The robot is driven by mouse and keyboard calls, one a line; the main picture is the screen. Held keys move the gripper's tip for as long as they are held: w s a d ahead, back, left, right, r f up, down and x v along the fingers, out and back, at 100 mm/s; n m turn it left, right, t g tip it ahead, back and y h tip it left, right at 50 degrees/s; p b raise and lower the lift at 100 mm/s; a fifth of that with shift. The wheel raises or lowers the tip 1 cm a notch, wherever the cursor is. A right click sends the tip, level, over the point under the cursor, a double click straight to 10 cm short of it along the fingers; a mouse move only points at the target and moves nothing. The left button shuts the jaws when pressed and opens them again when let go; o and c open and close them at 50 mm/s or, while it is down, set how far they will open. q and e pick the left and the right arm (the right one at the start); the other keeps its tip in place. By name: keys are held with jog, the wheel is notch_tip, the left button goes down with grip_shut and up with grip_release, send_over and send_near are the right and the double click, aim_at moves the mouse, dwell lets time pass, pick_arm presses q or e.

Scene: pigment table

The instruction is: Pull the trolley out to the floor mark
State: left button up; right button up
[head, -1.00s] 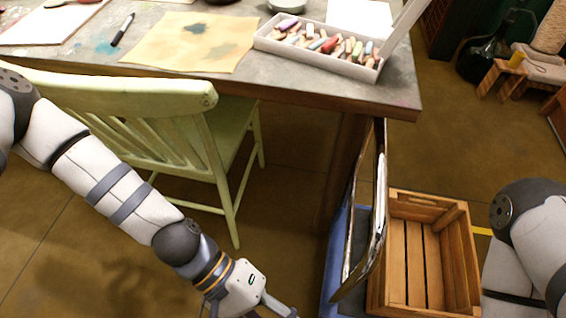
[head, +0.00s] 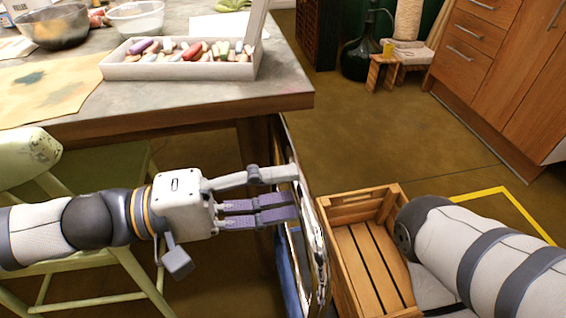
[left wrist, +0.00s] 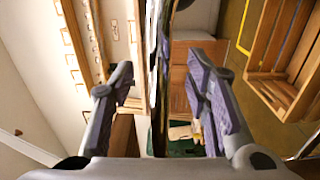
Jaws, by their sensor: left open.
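The trolley shows as a shiny chrome handle (head: 316,255) with a blue part (head: 287,268) below it, beside the table's right end. Most of its body is hidden. My left gripper (head: 290,190) is open at the upper handle, coming in from the left. In the left wrist view the shiny upright edge (left wrist: 160,60) runs between the two spread fingers (left wrist: 163,100), with gaps on both sides. The floor mark is a yellow line (head: 525,212) on the floor at the right, partly hidden by my right arm. My right gripper is out of view.
A wooden crate (head: 352,203) sits just right of the handle. The table (head: 200,108) carries a tray of pastels (head: 180,71). A green chair (head: 28,155) stands behind my left arm. Wooden cabinets (head: 480,60) line the far right.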

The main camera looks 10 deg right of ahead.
aim_at(301, 189)
pick_arm(q)
jog(key=d, duration=0.3)
jog(key=shift+d, duration=0.2)
jog(key=shift+c, duration=0.5)
grip_shut()
